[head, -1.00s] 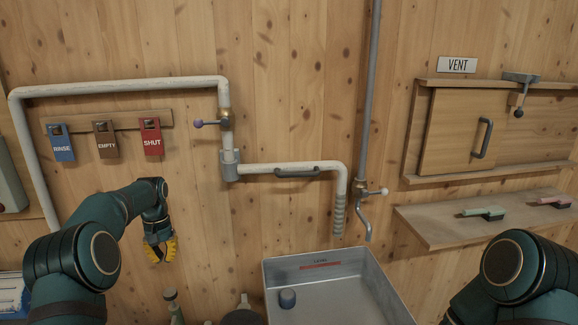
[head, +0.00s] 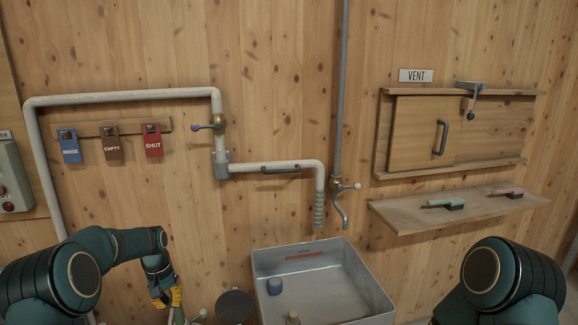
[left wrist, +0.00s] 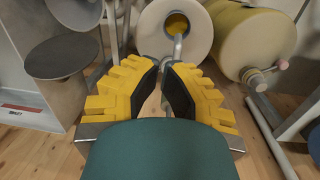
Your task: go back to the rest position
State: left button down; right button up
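My left gripper (head: 168,298) hangs low at the left in the head view, below the row of tags, with its yellow fingers pointing down. The left wrist view shows its yellow fingers (left wrist: 162,72) with black pads and a gap between them. Of my right arm, only a dark green, rounded part shows at the lower right of the head view. My right gripper is out of view.
A metal tub (head: 322,283) stands low in the middle. Pipes with a valve lever (head: 205,127) run along the wall. A shelf (head: 458,208) with two brushes juts out at right, under the vent door (head: 423,132). A grey control box (head: 14,178) is at far left.

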pick_arm(q)
jog(key=s+d+f+t+h, duration=0.1)
jog(key=s+d+f+h, duration=0.1)
jog(key=s+d+f, duration=1.1)
jog(key=s+d, duration=0.5)
jog(key=s, duration=0.4)
jog(key=s+d+f+t+h, duration=0.1)
jog(key=s+d, duration=0.4)
jog(key=s, duration=0.3)
jog(key=shift+s+f, duration=0.2)
jog(key=shift+s, duration=0.15)
jog(key=shift+a, duration=0.1)
